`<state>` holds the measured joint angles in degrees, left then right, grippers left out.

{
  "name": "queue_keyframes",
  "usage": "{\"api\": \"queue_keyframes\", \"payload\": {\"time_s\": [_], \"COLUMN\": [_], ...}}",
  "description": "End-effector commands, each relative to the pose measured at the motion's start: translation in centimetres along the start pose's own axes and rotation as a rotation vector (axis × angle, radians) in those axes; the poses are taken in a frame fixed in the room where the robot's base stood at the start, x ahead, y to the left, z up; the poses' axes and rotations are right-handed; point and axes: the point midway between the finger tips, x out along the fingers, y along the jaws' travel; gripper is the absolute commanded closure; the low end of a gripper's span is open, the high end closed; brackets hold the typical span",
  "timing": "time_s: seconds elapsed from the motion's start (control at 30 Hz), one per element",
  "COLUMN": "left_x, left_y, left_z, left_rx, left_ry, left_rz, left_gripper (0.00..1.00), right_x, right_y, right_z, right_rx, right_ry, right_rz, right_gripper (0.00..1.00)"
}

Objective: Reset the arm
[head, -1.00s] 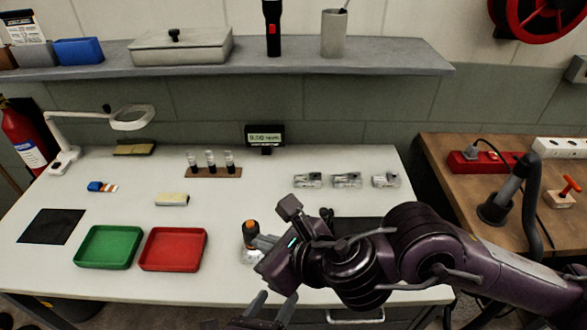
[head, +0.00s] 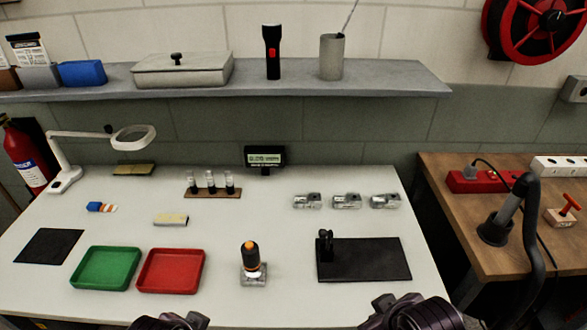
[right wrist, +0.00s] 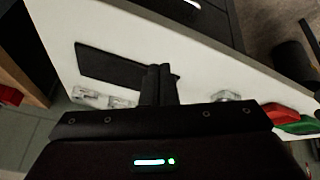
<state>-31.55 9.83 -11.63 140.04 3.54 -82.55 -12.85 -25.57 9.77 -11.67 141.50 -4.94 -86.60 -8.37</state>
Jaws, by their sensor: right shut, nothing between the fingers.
Motion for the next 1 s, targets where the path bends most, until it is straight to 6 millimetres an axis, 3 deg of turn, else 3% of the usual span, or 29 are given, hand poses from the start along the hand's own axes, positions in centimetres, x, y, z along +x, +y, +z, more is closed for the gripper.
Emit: {"api": "queue_keyframes", "payload": {"time_s": [0.03, 0.2, 0.47, 0.67, 0.87, 1.0], "left_x": [-0.3, -1.4, 7.1, 14.8, 24.2, 29.3], "left_y": [-0.4, -1.4, -0.7, 0.4, 2.5, 4.5], "left_z": [0.7, 3.2, 5.0, 8.3, 15.6, 22.5], "left_rx": [-0.064, -0.271, -0.253, -0.247, -0.239, -0.232], "left_ry": [-0.030, -0.136, -0.162, -0.192, -0.236, -0.268], "left_rz": [-0.001, -0.016, -0.004, 0.006, 0.018, 0.027], "left_gripper": [0.38, 0.38, 0.38, 0.38, 0.38, 0.38], "right_x": [0.3, 0.7, 8.9, 16.3, 25.3, 30.0], "right_y": [0.1, 0.5, -0.3, -1.9, -4.8, -7.4], "right_z": [1.8, 7.4, 9.1, 12.7, 20.2, 27.2], "right_rx": [0.086, 0.356, 0.329, 0.322, 0.313, 0.306], "right_ry": [-0.049, -0.204, -0.218, -0.247, -0.290, -0.322], "right_rz": [-0.007, -0.008, -0.018, -0.029, -0.043, -0.053], "right_gripper": [1.00, 1.00, 1.00, 1.00, 1.00, 1.00]}}
